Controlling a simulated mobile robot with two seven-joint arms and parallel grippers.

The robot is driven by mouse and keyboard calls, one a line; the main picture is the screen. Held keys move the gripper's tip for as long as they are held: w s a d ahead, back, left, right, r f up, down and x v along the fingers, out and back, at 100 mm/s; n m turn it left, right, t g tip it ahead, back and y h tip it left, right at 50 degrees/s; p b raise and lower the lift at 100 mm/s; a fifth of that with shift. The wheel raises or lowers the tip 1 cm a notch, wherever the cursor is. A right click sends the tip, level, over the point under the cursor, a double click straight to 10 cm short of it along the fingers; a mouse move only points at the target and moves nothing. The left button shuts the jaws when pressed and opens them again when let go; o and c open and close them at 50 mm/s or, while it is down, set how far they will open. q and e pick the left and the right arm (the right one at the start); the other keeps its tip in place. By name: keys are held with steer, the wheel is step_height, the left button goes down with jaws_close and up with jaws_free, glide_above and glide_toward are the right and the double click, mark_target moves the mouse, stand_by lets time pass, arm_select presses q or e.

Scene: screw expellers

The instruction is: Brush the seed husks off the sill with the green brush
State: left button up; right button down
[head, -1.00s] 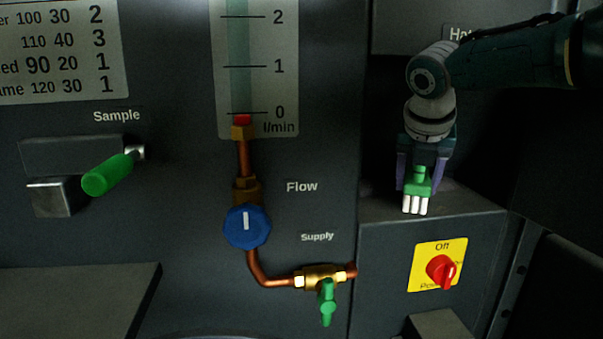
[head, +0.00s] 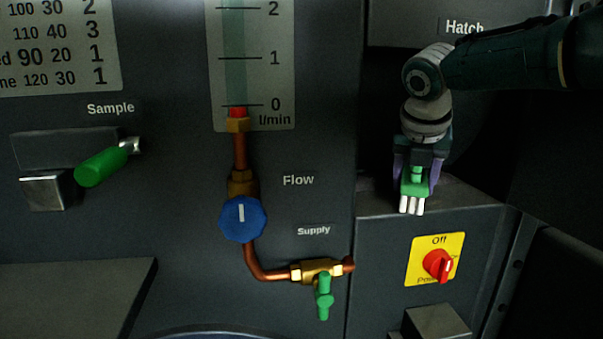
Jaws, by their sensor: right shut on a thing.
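My right gripper (head: 413,183) is shut on the green brush (head: 413,186), with its fingers on either side of the green body. The brush's white bristles (head: 411,206) point down at the front edge of the sill (head: 462,192). I cannot tell whether the bristles touch the sill. I cannot make out any seed husks; the sill is dark, and the gripper hides part of it. My left gripper is not in view.
Below the sill is a red power switch (head: 437,264) on a yellow plate. To the left are a blue flow knob (head: 243,219), a green supply valve handle (head: 323,297) and a green sample handle (head: 101,167). A dark panel stands right of the sill.

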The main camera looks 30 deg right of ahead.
steer(key=shift+f, duration=0.4)
